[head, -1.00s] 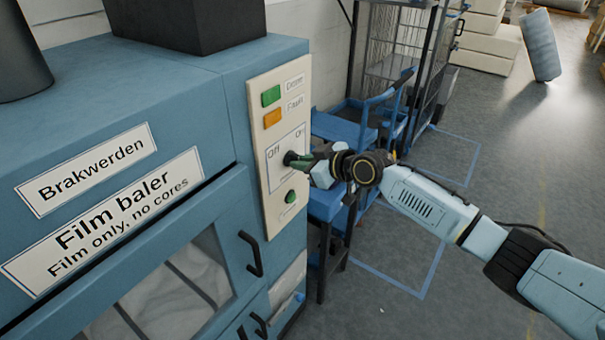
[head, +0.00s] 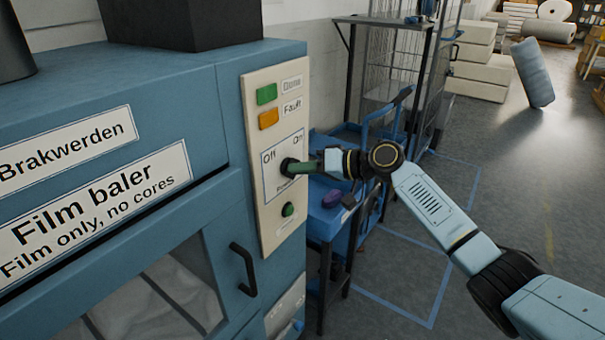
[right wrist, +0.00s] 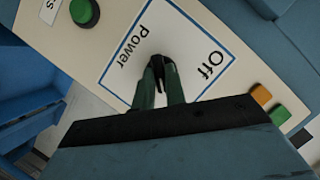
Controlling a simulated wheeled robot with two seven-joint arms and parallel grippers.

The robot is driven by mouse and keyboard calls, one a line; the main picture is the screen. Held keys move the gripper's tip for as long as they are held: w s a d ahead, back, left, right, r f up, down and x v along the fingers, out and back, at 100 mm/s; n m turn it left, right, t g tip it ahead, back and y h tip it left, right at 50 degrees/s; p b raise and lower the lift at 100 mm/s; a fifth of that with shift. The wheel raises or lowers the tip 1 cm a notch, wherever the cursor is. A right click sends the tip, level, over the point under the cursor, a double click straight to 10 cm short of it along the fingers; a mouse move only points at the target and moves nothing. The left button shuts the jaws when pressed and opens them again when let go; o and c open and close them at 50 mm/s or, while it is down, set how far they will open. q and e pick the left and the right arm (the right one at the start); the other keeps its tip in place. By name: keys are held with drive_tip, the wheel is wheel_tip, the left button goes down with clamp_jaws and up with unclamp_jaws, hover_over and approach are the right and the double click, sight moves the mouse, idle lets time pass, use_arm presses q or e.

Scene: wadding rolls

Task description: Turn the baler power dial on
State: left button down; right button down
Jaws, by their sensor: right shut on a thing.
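The baler's control panel (head: 270,200) is a cream plate on the front of the blue film baler (head: 110,90). The black power dial (head: 287,166) sits on a white plate marked Off and On; it also shows in the right wrist view (right wrist: 157,68). My right gripper (head: 296,167) reaches in from the right, and its green fingers are shut on the dial. In the right wrist view the fingertips (right wrist: 159,75) hold the dial from both sides and partly hide it. The dial's exact pointing is hard to tell. My left gripper is not in view.
A green light (head: 266,94) and an orange light (head: 268,119) sit above the dial, and a green button (head: 288,209) below. Open floor lies right.

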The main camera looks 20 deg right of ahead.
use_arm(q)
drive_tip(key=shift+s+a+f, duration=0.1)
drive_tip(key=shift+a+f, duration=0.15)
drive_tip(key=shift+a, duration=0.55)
use_arm(e)
drive_tip(key=shift+f+m+y, duration=0.1)
drive_tip(key=shift+m+y, duration=0.2)
drive_tip(key=shift+m, duration=0.1)
